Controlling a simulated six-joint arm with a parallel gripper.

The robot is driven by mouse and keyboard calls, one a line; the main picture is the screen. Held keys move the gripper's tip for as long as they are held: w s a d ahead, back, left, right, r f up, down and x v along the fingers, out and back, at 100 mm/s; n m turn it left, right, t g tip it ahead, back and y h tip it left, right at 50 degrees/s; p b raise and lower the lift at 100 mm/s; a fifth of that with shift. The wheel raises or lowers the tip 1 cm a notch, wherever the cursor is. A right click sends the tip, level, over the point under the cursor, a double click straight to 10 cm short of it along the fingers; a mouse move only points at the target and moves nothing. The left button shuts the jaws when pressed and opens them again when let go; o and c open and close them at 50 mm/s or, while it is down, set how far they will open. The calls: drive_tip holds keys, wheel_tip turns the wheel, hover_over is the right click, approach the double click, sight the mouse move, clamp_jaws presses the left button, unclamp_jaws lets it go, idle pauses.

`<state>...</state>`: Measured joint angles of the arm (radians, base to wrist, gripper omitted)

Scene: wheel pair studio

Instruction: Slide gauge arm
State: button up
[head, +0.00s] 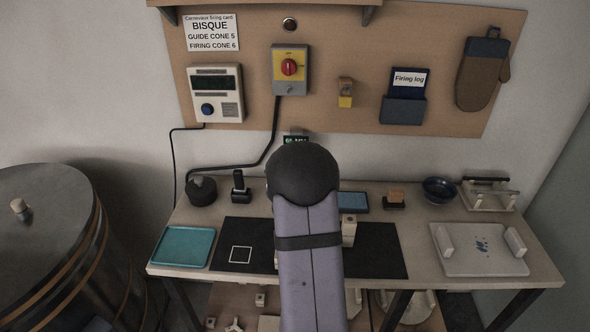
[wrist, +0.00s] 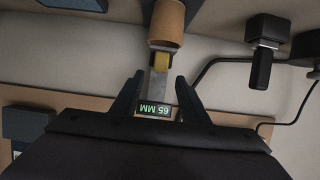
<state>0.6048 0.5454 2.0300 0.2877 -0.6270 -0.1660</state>
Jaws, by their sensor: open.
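The gauge shows in the wrist view, upside down. Its green display (wrist: 155,110) reads 65 MM, and a grey metal bar (wrist: 157,88) runs from it to a yellow block (wrist: 161,63) below a tan cylinder (wrist: 167,22). My gripper (wrist: 159,77) is open. Its two dark fingers stand on either side of the bar and yellow block, with visible gaps in the picture; I cannot tell how far they are in depth. In the head view only the top of the display (head: 296,139) shows; my arm hides the gripper and most of the gauge.
On the table (head: 160,257) stand a teal tray (head: 184,247), a dark mat (head: 378,250), a dark bowl (head: 438,190) and a white board (head: 480,252) with blocks. A kiln (head: 50,255) stands at left. A pegboard (head: 430,40) with a switch (head: 290,70) is behind.

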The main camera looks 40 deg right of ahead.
drive_tip(key=shift+p+x, duration=0.5)
drive_tip(key=shift+x, duration=2.2)
